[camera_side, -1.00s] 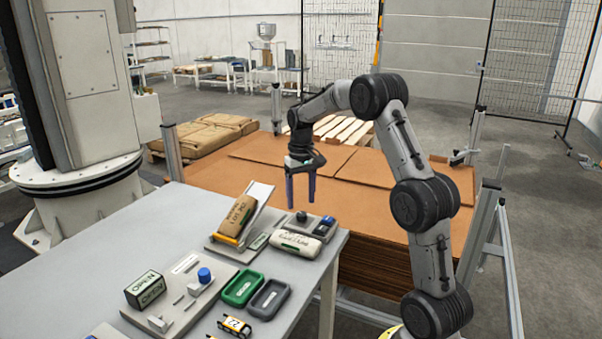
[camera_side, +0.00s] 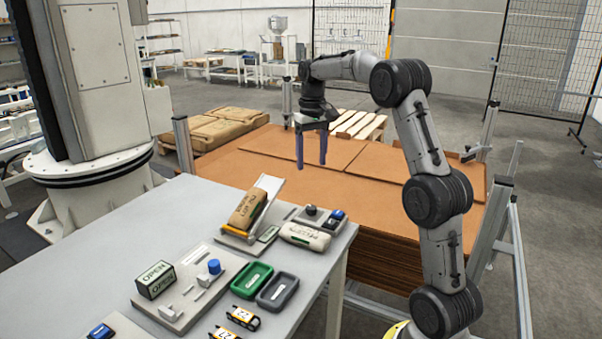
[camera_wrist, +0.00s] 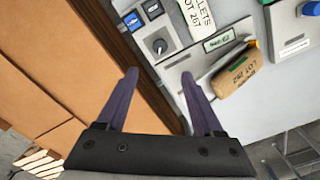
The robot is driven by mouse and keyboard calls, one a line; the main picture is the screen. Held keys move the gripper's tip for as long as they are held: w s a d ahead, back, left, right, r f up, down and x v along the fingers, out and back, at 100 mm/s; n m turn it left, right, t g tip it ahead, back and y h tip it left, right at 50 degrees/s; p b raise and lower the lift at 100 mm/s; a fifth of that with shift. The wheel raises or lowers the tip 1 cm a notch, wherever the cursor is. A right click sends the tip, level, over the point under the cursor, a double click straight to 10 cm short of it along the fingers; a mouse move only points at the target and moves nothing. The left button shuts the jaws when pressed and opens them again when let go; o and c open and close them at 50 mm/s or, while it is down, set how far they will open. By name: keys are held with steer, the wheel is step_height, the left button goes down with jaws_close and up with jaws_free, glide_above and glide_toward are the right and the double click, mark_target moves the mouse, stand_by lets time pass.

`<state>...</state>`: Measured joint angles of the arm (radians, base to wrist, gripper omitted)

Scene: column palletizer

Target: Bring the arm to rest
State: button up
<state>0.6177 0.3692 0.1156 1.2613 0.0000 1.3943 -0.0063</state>
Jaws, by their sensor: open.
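My gripper (camera_side: 311,165) hangs fingers-down in the side view, above the stack of brown cardboard sheets (camera_side: 270,160) behind the table. Its two purple fingers are apart with nothing between them. In the wrist view my gripper (camera_wrist: 158,85) is also open and empty, over the table's edge. It is clear of every object on the table.
The grey table (camera_side: 75,265) holds a brown sack (camera_side: 247,208) on a tilted stand, a pale sack (camera_side: 305,236), an OPEN sign block (camera_side: 155,280), a green tray (camera_side: 251,281) and a grey tray (camera_side: 278,292). A control box (camera_side: 322,216) with a knob sits at the far corner. Metal posts (camera_side: 184,145) flank the cardboard.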

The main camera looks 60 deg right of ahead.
steer(key=s+a+r+n+t, duration=0.2)
steer(key=s+a+r, duration=0.25)
steer(key=a, duration=0.55)
steer(key=s+a+r+n+t, duration=0.1)
steer(key=s+a+r+n, duration=0.15)
steer(key=a+r, duration=0.5)
steer(key=s+a+f+n+t, duration=0.2)
steer(key=s+a+f, duration=0.7)
steer(key=s+f, duration=0.3)
steer(key=s, duration=0.3)
steer(key=shift+a+f+t, duration=0.3)
steer(key=shift+a+f, duration=0.05)
steer(key=shift+f, duration=0.05)
steer(key=shift+n, duration=0.25)
stand_by(0.6)
